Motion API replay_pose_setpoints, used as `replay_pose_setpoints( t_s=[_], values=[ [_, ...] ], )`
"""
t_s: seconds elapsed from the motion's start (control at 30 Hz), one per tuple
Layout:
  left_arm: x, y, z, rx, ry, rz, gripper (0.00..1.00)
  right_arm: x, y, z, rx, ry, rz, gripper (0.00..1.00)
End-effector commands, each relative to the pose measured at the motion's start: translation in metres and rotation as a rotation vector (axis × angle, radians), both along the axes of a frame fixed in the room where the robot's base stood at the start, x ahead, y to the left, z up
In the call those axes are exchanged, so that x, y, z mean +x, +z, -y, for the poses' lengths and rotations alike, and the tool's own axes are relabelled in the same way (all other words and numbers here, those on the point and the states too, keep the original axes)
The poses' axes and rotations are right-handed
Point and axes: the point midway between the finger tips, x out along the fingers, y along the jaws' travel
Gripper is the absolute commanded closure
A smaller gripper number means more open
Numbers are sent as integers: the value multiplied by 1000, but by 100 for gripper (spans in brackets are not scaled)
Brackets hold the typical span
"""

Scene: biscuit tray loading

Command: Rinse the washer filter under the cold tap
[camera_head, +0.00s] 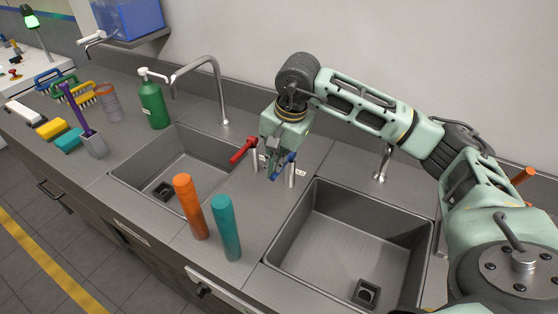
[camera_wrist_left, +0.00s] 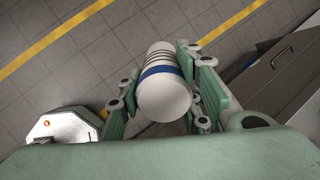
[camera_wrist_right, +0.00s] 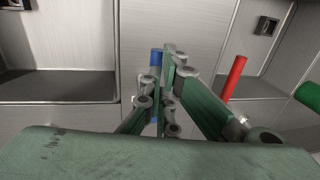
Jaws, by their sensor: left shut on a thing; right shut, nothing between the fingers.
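A white cylinder with blue and dark bands (camera_wrist_left: 163,95), perhaps the washer filter, is between the fingers of my left gripper (camera_wrist_left: 170,75) in the left wrist view, over the floor. My left gripper is shut on it and is outside the head view. My right gripper (camera_head: 273,172) is shut and empty at the blue tap lever (camera_head: 290,158). The lever also shows just left of the fingertips in the right wrist view (camera_wrist_right: 156,57); contact is unclear. The red lever (camera_head: 243,150) stands to its left. A curved spout (camera_head: 205,62) rises behind the left sink (camera_head: 150,150).
The right sink (camera_head: 345,235) has a second spout (camera_head: 384,162) behind it. An orange cylinder (camera_head: 190,205) and a teal cylinder (camera_head: 226,228) stand on the front counter between the sinks.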

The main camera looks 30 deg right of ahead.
Motion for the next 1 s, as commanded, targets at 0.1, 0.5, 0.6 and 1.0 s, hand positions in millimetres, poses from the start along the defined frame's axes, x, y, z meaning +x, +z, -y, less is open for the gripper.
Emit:
replay_pose_setpoints(
  t_s=[0.1,0.5,0.6,1.0],
  values=[
    [0,3,0,0,0,1,95,0,2,0,3,-1,-2,100],
    [0,9,0,0,0,1,95,1,15,0,5,-1,0,100],
    [0,10,0,0,0,1,95,1,18,0,4,-1,-1,100],
    [0,28,0,0,0,0,95,-7,65,0,3,-5,4,100]
  ],
)
